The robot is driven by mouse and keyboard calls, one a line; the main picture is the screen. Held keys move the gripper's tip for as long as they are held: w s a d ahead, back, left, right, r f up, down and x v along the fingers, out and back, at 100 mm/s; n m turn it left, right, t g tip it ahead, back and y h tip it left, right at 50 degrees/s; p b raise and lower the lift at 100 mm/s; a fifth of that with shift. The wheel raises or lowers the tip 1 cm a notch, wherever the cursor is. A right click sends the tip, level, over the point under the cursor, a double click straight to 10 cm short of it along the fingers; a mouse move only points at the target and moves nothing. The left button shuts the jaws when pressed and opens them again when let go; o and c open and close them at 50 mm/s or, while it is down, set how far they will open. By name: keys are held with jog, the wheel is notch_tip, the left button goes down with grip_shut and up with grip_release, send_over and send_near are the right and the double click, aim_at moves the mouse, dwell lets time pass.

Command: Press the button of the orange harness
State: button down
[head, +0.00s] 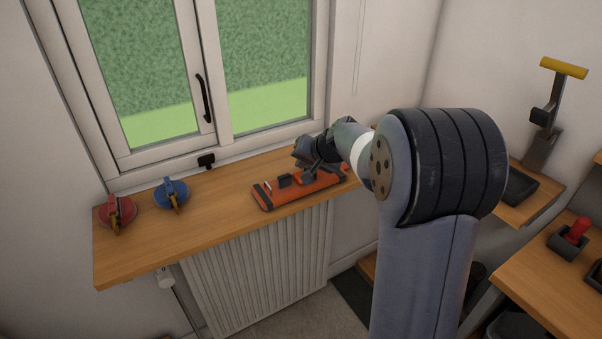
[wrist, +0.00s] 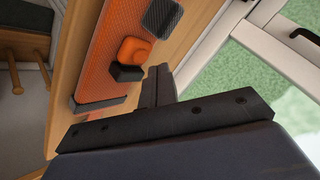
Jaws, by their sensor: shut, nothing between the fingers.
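The orange harness (head: 277,198) lies on the wooden sill under the window, a long orange body with dark ends and dark blocks on top. In the wrist view its orange textured face (wrist: 108,45) runs along the left. A rounded orange button (wrist: 134,50) sits on this face between a dark block (wrist: 125,72) and a dark grey pad (wrist: 162,17). My gripper (head: 303,167) is over the harness, its fingers shut and empty. In the wrist view the fingertips (wrist: 159,71) are close beside the button and near dark block; I cannot tell whether they touch.
A red round device (head: 116,211) and a blue one (head: 171,192) stand on the left of the sill (head: 225,189). The window (head: 210,70) is behind, with a radiator (head: 260,260) below. A yellow-handled lever (head: 562,68) and red knob (head: 577,229) are at the right.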

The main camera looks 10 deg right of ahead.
jog(key=shift+f, duration=0.15)
jog(key=shift+f+b, duration=0.3)
jog(key=shift+b, duration=0.3)
jog(key=shift+f+b, duration=0.4)
jog(key=shift+b, duration=0.1)
dwell(0.7)
jog(key=shift+r, duration=0.15)
jog(key=shift+r+p, duration=0.55)
jog(key=shift+r, duration=0.15)
jog(key=shift+r+p, duration=1.75)
jog(key=shift+r, duration=0.75)
jog(key=shift+r, duration=0.1)
